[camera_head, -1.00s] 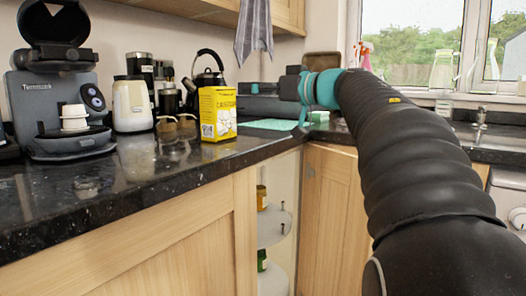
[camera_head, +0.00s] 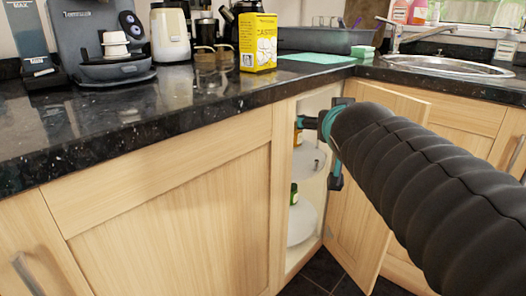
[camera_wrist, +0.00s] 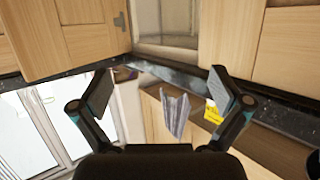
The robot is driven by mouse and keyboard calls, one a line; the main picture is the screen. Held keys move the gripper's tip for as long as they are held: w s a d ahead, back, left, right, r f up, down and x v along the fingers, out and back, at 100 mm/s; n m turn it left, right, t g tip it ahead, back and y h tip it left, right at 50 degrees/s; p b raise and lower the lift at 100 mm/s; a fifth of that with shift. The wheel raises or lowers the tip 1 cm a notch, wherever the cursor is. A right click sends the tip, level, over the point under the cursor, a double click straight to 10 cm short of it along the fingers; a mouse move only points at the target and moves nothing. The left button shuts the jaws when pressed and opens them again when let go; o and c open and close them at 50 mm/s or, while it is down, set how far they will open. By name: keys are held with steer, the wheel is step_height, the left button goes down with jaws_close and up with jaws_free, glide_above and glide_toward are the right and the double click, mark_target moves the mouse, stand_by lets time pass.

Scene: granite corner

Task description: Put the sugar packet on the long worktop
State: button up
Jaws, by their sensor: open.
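A yellow packet (camera_head: 258,42) with dark lettering, which I take as the sugar packet, stands upright on the black granite worktop (camera_head: 130,105), near its front edge by the corner. My gripper (camera_head: 318,122) is below and to the right of it, in front of the open corner cupboard, apart from the packet. In the wrist view my gripper (camera_wrist: 160,82) has its two fingers wide apart with nothing held between them. Yellow packaging (camera_wrist: 212,112) shows there beside the right finger, farther off and partly hidden by it.
The open corner cupboard has round white shelves (camera_head: 302,225) with jars; its door (camera_head: 375,150) stands out to the right. A coffee machine (camera_head: 105,40), a cream appliance (camera_head: 170,33) and small brown cups (camera_head: 205,57) stand left of the packet. A sink (camera_head: 450,66) is at right.

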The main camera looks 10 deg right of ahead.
steer(key=s+a+f+n+g+y, duration=0.1)
steer(key=s+a+f+g, duration=0.3)
steer(key=s+f, duration=0.5)
steer(key=s+a+f+n+g+y, duration=0.2)
steer(key=s+a+f+g+y, duration=0.1)
steer(key=s+f, duration=0.6)
step_height(320, 180, down, 4)
steer(key=shift+a+f+g, duration=0.25)
steer(key=shift+a+g, duration=0.45)
steer(key=shift+a, duration=0.55)
